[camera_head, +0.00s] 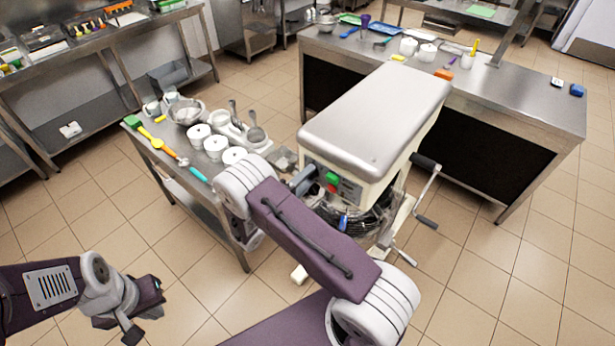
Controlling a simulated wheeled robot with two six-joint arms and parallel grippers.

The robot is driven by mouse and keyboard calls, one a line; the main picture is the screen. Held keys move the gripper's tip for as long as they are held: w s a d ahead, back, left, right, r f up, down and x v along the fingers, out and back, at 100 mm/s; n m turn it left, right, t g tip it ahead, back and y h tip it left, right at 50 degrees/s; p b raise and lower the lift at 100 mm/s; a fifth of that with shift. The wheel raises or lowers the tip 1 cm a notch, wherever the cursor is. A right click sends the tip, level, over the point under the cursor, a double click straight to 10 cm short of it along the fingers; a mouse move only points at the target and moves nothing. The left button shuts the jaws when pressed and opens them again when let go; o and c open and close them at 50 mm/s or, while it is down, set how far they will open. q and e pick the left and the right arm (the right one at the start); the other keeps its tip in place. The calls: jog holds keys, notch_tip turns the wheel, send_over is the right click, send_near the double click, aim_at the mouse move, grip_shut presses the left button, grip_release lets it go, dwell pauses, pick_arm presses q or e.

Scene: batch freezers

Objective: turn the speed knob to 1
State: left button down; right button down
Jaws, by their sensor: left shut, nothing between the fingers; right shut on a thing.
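The mixer (375,115) stands in the middle, with a grey metal top and a pale body. Its control panel on the near left side shows a green button (333,178) and a red button (332,188). My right arm crosses in front of the machine. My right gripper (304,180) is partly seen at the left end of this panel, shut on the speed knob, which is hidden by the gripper. The knob's setting cannot be read. My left gripper (146,311) is shut and empty above the floor at lower left, well away from the mixer.
A steel side table (236,246) left of the mixer holds white pots (215,148), a bowl (187,112) and utensils, close to my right arm. A crank handle (428,190) sticks out on the mixer's right. A counter (520,95) stands behind. The tiled floor at right is clear.

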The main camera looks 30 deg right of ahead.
dwell(0.4)
jog(key=c, duration=1)
grip_release()
jog(key=b+v, duration=0.3)
jog(key=v, duration=0.6)
jog(key=shift+s, duration=0.1)
